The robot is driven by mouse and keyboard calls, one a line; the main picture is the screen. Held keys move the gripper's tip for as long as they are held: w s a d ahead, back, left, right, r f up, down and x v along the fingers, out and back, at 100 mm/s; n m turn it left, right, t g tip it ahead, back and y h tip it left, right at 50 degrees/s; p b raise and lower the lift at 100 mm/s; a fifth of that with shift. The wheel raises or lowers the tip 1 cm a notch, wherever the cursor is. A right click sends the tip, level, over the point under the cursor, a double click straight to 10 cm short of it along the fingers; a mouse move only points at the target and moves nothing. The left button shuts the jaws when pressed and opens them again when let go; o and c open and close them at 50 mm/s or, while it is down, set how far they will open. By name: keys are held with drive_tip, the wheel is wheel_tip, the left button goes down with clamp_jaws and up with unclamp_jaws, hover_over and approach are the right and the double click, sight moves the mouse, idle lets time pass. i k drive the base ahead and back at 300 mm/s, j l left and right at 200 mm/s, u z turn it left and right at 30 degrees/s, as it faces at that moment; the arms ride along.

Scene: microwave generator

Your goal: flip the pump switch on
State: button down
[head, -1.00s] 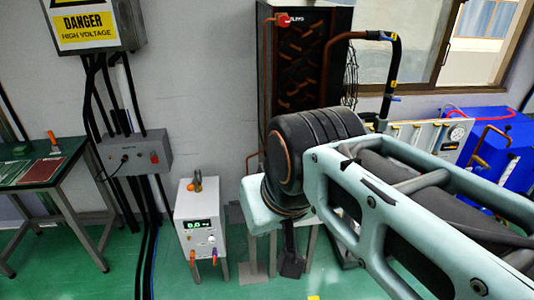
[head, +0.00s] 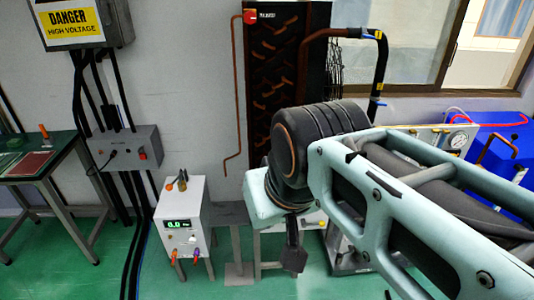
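No switch is clearly readable as the pump switch. A white box (head: 184,210) with a lit green display reading about 0.0 stands low at centre left, with knobs and coloured fittings on its front. A grey wall box (head: 126,148) has a red button (head: 143,154) on its front. A small red part (head: 250,16) with an unreadable label sits at the top of the dark coil panel (head: 290,70). My gripper (head: 292,260) hangs down, dark, right of the white box and apart from it. Its fingers are too small to read, and I see nothing held.
A green-topped table (head: 35,160) stands at left. A danger sign box (head: 75,22) with black cables hangs above. Blue equipment (head: 500,150) and a gauge (head: 457,139) are at right, partly behind my arm. Green floor (head: 185,280) is open in front of the white box.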

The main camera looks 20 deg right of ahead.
sight(339, 255)
drive_tip(key=l, duration=1.35)
